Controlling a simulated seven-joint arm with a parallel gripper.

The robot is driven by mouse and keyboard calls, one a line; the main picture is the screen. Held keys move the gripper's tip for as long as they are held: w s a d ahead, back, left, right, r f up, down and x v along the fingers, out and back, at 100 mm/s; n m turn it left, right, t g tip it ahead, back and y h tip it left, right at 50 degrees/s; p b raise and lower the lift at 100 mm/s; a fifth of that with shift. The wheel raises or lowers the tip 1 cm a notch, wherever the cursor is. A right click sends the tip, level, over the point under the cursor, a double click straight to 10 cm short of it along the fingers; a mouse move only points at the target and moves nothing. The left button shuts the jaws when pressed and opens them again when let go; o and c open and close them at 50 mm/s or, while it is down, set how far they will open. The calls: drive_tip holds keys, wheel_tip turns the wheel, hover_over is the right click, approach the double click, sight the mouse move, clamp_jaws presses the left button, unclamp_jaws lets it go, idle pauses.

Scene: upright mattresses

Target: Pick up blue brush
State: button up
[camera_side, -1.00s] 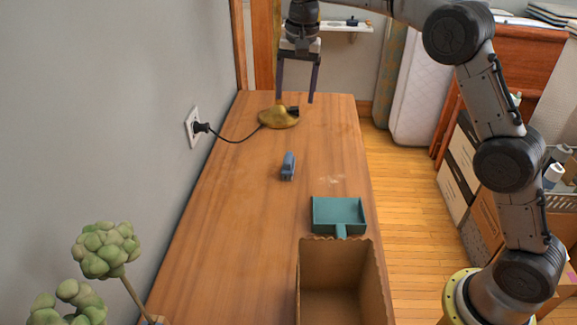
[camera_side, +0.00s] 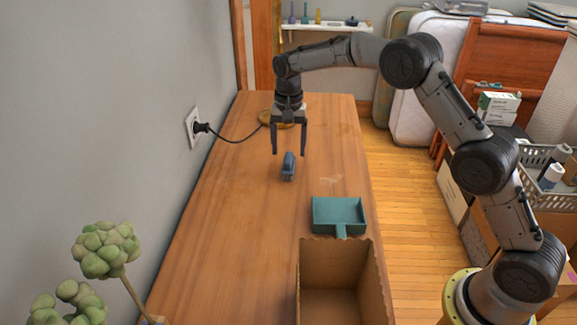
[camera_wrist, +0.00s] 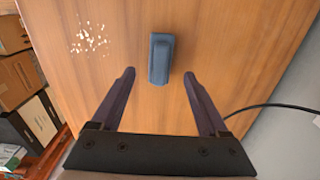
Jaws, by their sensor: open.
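The blue brush (camera_side: 288,167) is a small grey-blue block on the wooden table, near the middle of its width. In the wrist view the brush (camera_wrist: 160,58) lies lengthwise, ahead of and roughly between the lines of my fingers. My gripper (camera_side: 289,153) is open and empty, pointing down just behind the brush in the side view. The fingers do not touch the brush.
A teal dustpan (camera_side: 338,213) lies to the right of the brush, with pale crumbs (camera_side: 332,179) behind it. An open cardboard box (camera_side: 342,270) stands nearer. A brass lamp base (camera_side: 268,117) with a black cord (camera_side: 238,139) is behind my gripper. The left table side is clear.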

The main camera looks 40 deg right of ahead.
sight(289, 155)
wheel_tip(289, 155, down, 5)
idle(0.3)
drive_tip(key=shift+c, duration=0.3)
clamp_jaws()
